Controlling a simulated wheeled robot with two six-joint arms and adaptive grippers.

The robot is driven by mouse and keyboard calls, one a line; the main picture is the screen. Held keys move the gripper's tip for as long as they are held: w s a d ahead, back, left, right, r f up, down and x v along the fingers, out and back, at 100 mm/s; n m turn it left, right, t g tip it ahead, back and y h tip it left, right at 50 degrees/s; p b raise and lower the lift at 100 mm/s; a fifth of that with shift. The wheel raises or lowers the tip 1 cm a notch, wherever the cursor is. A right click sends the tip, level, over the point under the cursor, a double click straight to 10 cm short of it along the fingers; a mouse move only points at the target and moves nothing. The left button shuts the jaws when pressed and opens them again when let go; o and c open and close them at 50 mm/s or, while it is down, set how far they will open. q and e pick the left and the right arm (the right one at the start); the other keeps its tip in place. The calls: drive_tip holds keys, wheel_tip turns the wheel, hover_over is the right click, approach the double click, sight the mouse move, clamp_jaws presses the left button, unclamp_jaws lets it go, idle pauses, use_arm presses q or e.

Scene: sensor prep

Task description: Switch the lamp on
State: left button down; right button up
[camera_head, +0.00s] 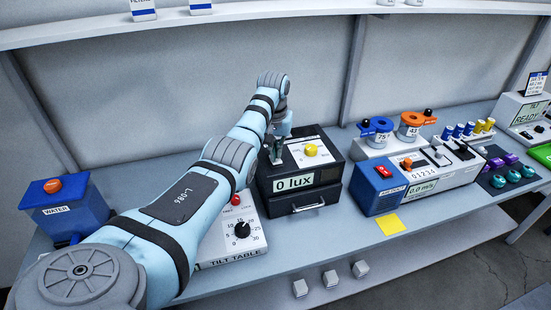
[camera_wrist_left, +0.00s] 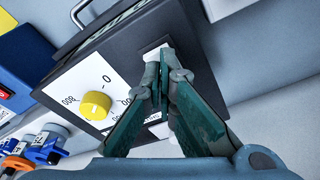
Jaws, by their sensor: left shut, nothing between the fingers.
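The lamp unit is a dark box (camera_head: 331,172) with a "0 lux" display (camera_head: 293,184) on its front. A yellow knob (camera_head: 311,150) sits on a white dial plate on its top; the knob also shows in the wrist view (camera_wrist_left: 96,105), beside scale numbers. My left gripper (camera_head: 277,152) is over the left part of the box top, left of the knob. In the left wrist view its fingers (camera_wrist_left: 164,62) are shut and empty. Their tips are at a small pale plate (camera_wrist_left: 150,49), which they partly hide; I cannot tell whether they touch it. My right gripper is not in view.
A tilt table panel (camera_head: 228,240) with a black dial stands left of the box, partly behind my arm. A blue air-track unit (camera_head: 378,190) stands close on the right. A blue water box (camera_head: 64,205) is at the far left. A yellow note (camera_head: 389,224) lies near the bench edge.

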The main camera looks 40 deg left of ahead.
sight(277, 161)
use_arm(q)
drive_tip(key=shift+f, duration=0.85)
idle(0.3)
drive_tip(key=shift+r, duration=3.5)
